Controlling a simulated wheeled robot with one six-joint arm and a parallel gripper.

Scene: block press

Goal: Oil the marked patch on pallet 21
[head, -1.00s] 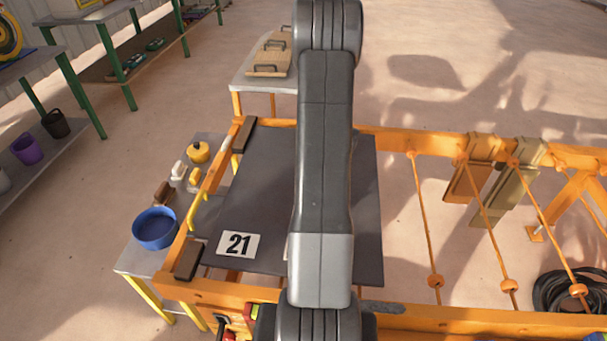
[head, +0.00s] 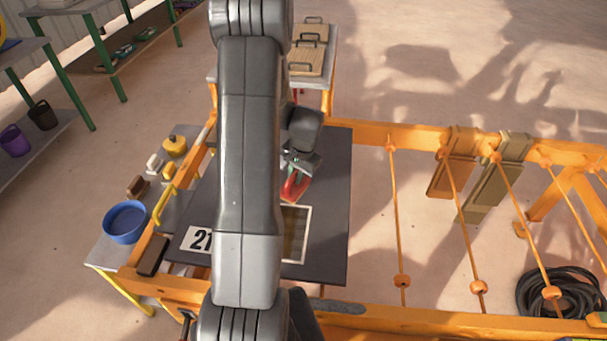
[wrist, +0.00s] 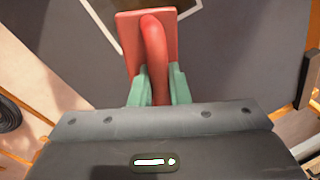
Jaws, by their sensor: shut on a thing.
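The dark pallet (head: 330,240) lies on the orange frame, with a white label (head: 196,240) reading 21, partly covered by my arm. The marked patch (head: 295,235) is a brownish area with a white outline; its left part is hidden behind my arm. My gripper (head: 290,190) is over the pallet, beyond the patch. It also shows in the wrist view (wrist: 157,88), its green fingers shut on the red handle of a red tool (wrist: 133,45) with a flat plate. A corner of the white outline (wrist: 190,7) lies just past the tool. I cannot tell whether the tool touches the pallet.
A side table at left holds a blue bowl (head: 125,222), a yellow pot (head: 174,146) and small brushes or blocks. Wooden boards with handles (head: 306,55) lie on a table behind. Orange rods with beads (head: 397,230) and a black coil (head: 560,295) are at right.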

